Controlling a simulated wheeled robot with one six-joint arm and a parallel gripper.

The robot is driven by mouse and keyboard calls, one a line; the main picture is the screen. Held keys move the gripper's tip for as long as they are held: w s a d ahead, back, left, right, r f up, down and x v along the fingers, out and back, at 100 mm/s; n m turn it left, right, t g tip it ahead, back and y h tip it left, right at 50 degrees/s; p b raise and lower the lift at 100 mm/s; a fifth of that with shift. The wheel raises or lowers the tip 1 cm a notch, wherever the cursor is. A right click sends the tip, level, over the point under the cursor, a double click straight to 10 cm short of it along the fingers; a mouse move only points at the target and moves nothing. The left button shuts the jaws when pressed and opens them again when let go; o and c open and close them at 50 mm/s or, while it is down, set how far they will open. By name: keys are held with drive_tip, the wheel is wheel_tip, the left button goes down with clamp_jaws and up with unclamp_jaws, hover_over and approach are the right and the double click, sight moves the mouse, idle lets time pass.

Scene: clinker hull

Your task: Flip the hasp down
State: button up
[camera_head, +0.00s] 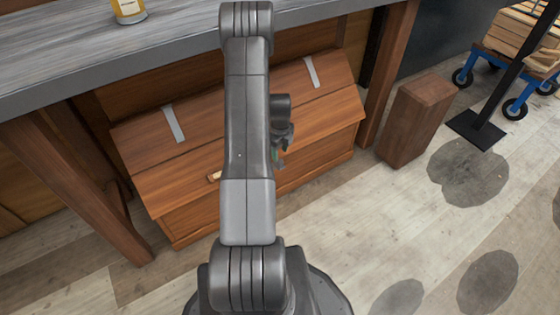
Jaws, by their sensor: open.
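A wooden chest (190,213) stands on the floor under the workbench, its sloping lid (150,140) down. Two pale metal straps (174,124) lie on the lid. A small brass-coloured piece (214,176) shows at the lid's front edge, just left of my arm; it may be part of the hasp, but my arm covers the area beside it and I cannot tell its position. My gripper (280,158) is open, pointing down in front of the chest, right of the brass piece and partly hidden by my arm. I see nothing held in it.
The grey workbench top (180,45) overhangs the chest, with a yellow-labelled bottle (129,10) on it. A wooden block (416,120) stands to the right. The floor in front is clear.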

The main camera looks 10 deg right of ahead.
sight(280, 161)
drive_tip(key=shift+f+b, duration=0.4)
drive_tip(key=shift+f, duration=1.85)
drive_tip(key=shift+c, duration=0.3)
drive_tip(key=c, duration=0.9)
